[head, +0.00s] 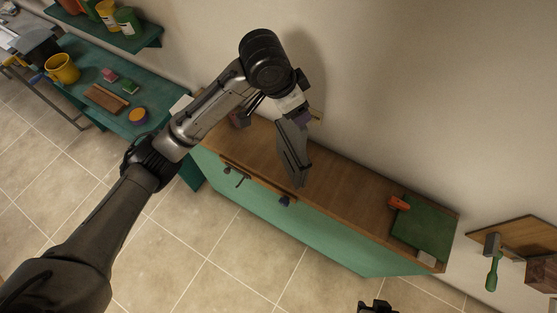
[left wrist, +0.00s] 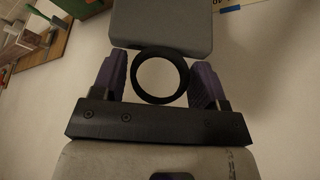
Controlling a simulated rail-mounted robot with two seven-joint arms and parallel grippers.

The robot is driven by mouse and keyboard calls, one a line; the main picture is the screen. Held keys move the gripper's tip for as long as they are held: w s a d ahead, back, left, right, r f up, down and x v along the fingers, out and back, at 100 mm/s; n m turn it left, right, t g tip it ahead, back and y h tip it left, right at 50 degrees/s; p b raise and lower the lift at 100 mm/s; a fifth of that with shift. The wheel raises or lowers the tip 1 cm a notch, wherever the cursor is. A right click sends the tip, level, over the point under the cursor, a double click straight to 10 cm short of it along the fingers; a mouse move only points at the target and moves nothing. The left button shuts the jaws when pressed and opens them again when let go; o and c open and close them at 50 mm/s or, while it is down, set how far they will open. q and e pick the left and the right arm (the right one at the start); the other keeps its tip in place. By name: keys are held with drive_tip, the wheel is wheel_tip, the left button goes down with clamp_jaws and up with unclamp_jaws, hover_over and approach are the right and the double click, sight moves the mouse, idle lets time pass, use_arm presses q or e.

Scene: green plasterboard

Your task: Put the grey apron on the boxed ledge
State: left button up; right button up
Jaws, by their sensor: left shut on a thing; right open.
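A flat, stiff-looking grey piece (head: 292,152), which I take as the grey apron, hangs from my left gripper (head: 294,118) above the wooden counter. In the left wrist view, the purple fingers of my left gripper (left wrist: 165,88) are shut on a black ring (left wrist: 160,52), with the grey panel (left wrist: 162,25) just beyond it. My right gripper (head: 375,307) only peeks in at the bottom edge, open. A wooden wall ledge (head: 530,232) at the far right has a brown box by it and looks like the boxed ledge.
The long wooden counter (head: 345,190) has a green mat (head: 425,232) and an orange-red tool (head: 398,203) at its right end. A green-handled tool (head: 492,270) hangs by the ledge. A teal table (head: 118,118) with a yellow mug (head: 62,68) stands left. The counter's middle is clear.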

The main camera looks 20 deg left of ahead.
use_arm(q)
drive_tip(key=w+a+f+m+p, duration=0.1)
drive_tip(key=w+a+f, duration=0.2)
drive_tip(key=f, duration=0.3)
drive_tip(key=w+a+f+p, duration=0.1)
drive_tip(key=w+a+f, duration=0.3)
drive_tip(key=f, duration=0.3)
drive_tip(key=shift+w+a+m+h, duration=0.2)
drive_tip(key=shift+a+m+h, duration=0.15)
drive_tip(key=shift+a, duration=0.2)
use_arm(e)
drive_tip(key=shift+a+r, duration=0.15)
drive_tip(key=shift+r, duration=0.6)
use_arm(q)
drive_tip(key=shift+f, duration=0.2)
drive_tip(key=o, duration=1.3)
drive_tip(key=shift+g, duration=0.3)
drive_tip(key=shift+o, duration=0.2)
use_arm(e)
drive_tip(key=shift+a, duration=0.15)
